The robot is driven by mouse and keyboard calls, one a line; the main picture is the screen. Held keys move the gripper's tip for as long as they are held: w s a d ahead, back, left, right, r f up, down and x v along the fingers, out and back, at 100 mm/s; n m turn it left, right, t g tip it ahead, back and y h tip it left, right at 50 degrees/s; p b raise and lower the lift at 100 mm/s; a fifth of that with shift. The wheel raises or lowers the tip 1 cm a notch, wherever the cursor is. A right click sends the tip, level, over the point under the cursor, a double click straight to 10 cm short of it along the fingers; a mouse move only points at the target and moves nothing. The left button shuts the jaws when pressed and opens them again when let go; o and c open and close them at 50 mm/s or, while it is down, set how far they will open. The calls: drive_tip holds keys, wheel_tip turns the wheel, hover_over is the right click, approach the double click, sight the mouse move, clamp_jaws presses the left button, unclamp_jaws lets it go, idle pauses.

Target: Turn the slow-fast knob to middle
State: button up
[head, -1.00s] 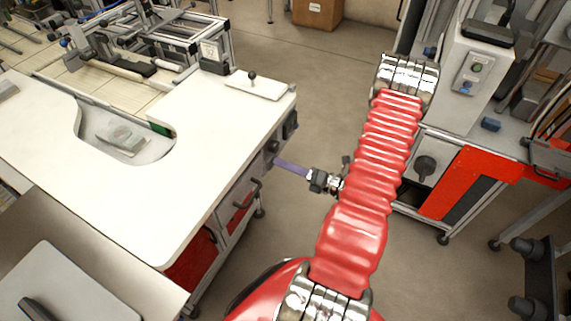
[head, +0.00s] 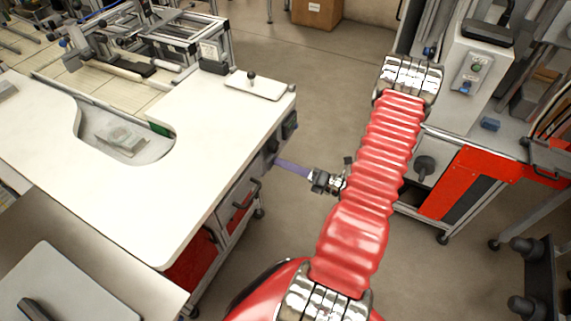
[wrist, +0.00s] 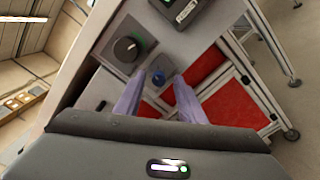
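The white bench top (head: 190,150) has a recess and a small plate (head: 258,85) with a black knob on it. Red drawers (wrist: 235,105) lie below the panel. A grey machine with a red panel (head: 470,180) stands at the right. Open floor lies between.

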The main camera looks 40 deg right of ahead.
drive_tip(key=v, duration=1.3)
drive_tip(key=shift+s, duration=0.1)
drive_tip(key=n, duration=0.5)
drive_tip(key=shift+a+r+n, duration=0.1)
drive_tip(key=shift+n, duration=0.3)
drive_tip(key=x, duration=1.3)
drive_tip(key=shift+w, duration=0.35)
clamp_jaws()
idle(0.5)
